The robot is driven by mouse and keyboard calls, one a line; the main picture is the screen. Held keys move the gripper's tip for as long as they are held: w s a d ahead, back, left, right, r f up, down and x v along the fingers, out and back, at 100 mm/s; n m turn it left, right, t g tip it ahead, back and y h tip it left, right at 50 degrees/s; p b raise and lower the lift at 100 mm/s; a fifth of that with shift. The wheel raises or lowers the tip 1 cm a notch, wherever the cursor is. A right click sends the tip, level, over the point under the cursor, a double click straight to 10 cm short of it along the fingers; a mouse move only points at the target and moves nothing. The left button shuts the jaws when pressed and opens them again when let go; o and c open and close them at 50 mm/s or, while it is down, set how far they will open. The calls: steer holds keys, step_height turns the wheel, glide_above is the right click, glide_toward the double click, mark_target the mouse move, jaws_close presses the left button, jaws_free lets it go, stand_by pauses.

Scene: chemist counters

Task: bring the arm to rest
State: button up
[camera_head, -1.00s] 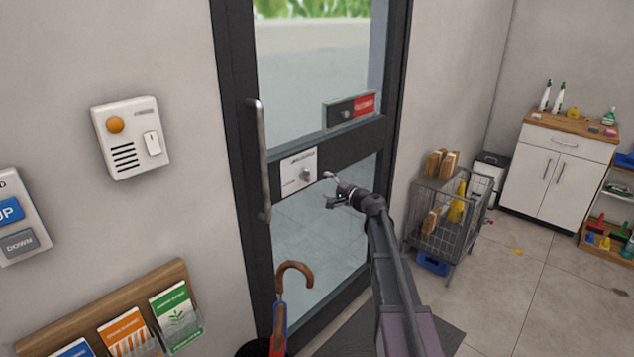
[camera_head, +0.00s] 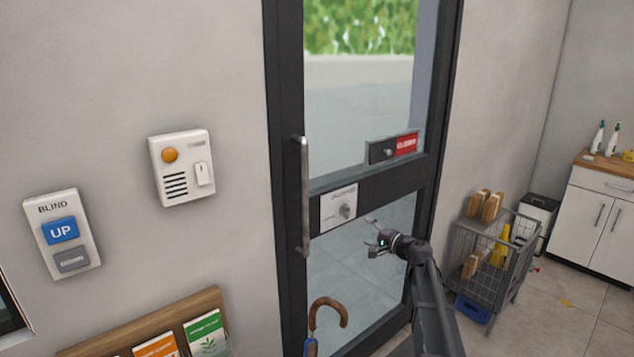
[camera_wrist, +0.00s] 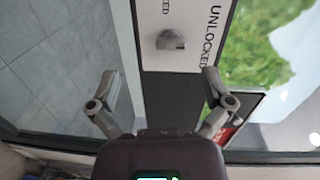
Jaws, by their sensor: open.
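My gripper (camera_head: 371,236) is open and empty in front of the glass door. It is a little below and right of the white lock plate (camera_head: 339,208) with its grey turn knob (camera_head: 347,211). In the wrist view my gripper (camera_wrist: 160,90) has its two fingers spread wide, with the knob (camera_wrist: 170,41) ahead between and beyond them, apart from both. The word "UNLOCKED" shows beside the knob there. My arm reaches up from the lower right in the head view.
The door (camera_head: 284,150) has a long vertical handle (camera_head: 304,195) and a red-labelled box (camera_head: 392,147). An umbrella (camera_head: 327,312) stands below. A wire cart (camera_head: 490,262) and a white cabinet (camera_head: 597,222) are right. A leaflet rack (camera_head: 150,322) and wall panels (camera_head: 182,167) are left.

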steer(key=s+a+f+n+g+h+p, duration=0.1)
steer(key=s+a+f+n+g, duration=0.1)
steer(key=s, duration=0.4)
steer(key=s+a+f+n+g+h+p, duration=0.1)
steer(key=s+a+f+n+g+p, duration=0.1)
steer(key=s+a+g, duration=0.2)
steer(key=s+a+f+n+g+h+p, duration=0.1)
steer(key=s+a+f+n+g, duration=0.1)
steer(key=s, duration=0.6)
steer(key=shift+s+a+f+n+g+h+p, duration=0.1)
steer(key=shift+a+f+n+g+h+p, duration=0.25)
steer(key=shift+a+f+n, duration=0.25)
steer(key=s+d+n+g+h+p, duration=0.1)
steer(key=s+d+g+h+p, duration=0.1)
steer(key=s, duration=0.6)
steer(key=s+d+f+n+g+h+p, duration=0.1)
steer(key=s+d+g+h+p, duration=0.1)
steer(key=s+h, duration=0.3)
steer(key=s, duration=0.3)
steer(key=shift+s+d+n+g, duration=0.15)
steer(key=shift+d+n+g, duration=0.05)
steer(key=shift+n+g, duration=0.15)
